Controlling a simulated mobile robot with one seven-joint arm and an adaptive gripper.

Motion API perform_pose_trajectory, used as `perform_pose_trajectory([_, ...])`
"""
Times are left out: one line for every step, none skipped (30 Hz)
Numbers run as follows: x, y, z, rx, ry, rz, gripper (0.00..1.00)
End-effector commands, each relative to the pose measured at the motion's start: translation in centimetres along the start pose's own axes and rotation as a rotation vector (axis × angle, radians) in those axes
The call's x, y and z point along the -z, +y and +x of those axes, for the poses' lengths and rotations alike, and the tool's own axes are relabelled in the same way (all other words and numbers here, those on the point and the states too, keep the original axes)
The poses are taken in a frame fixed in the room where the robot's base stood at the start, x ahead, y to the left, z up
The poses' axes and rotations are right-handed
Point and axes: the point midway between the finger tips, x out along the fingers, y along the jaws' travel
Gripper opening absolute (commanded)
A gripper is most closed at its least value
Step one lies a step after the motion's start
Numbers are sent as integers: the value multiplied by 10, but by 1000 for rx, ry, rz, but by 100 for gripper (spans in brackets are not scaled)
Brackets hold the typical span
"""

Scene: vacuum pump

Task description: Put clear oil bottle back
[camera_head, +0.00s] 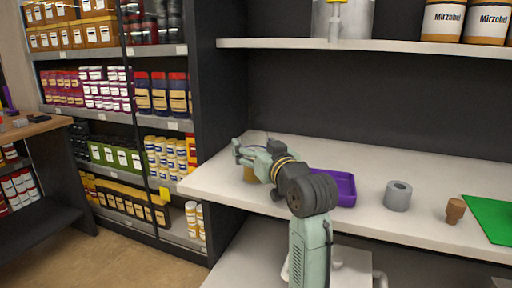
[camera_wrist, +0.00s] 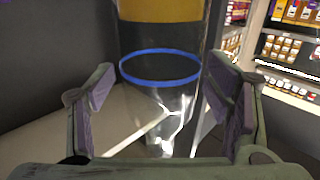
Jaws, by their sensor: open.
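A clear bottle (camera_wrist: 160,105) with a blue ring and an amber band near the top of the picture stands between the fingers of my gripper (camera_wrist: 162,78) in the wrist view. The fingers are open, one on each side, with a visible gap to the bottle. In the head view my gripper (camera_head: 241,154) is low over the left end of the white counter. An amber part, probably of the bottle (camera_head: 250,175), shows below the gripper; my arm hides most of it.
On the counter (camera_head: 425,220) are a purple tray (camera_head: 345,188) partly behind my arm, a grey roll (camera_head: 397,195), a brown plug (camera_head: 455,209) and a green mat (camera_head: 493,216). An upper shelf (camera_head: 380,46) holds containers. Stocked shelves (camera_head: 110,115) stand left of the counter.

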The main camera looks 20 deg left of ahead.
Motion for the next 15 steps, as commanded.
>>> perform_pose_trajectory([0,0,0,0,0,0,72])
perform_pose_trajectory([0,0,0,0,0,0,72])
perform_pose_trajectory([0,0,0,0,0,0,72])
perform_pose_trajectory([0,0,0,0,0,0,72])
perform_pose_trajectory([1,0,0,0,0,0,72])
perform_pose_trajectory([3,0,0,0,0,0,72])
perform_pose_trajectory([5,0,0,0,0,0,72])
perform_pose_trajectory([6,0,-1,0,1,0,72])
perform_pose_trajectory([3,1,-6,-1,1,0,72])
perform_pose_trajectory([3,1,-10,-2,2,0,72])
perform_pose_trajectory([3,1,-16,-2,3,0,72])
perform_pose_trajectory([3,1,-23,-2,2,0,72])
perform_pose_trajectory([2,1,-29,-2,3,-1,72])
perform_pose_trajectory([2,1,-36,-3,3,-2,72])
perform_pose_trajectory([3,1,-46,-3,4,-2,72])
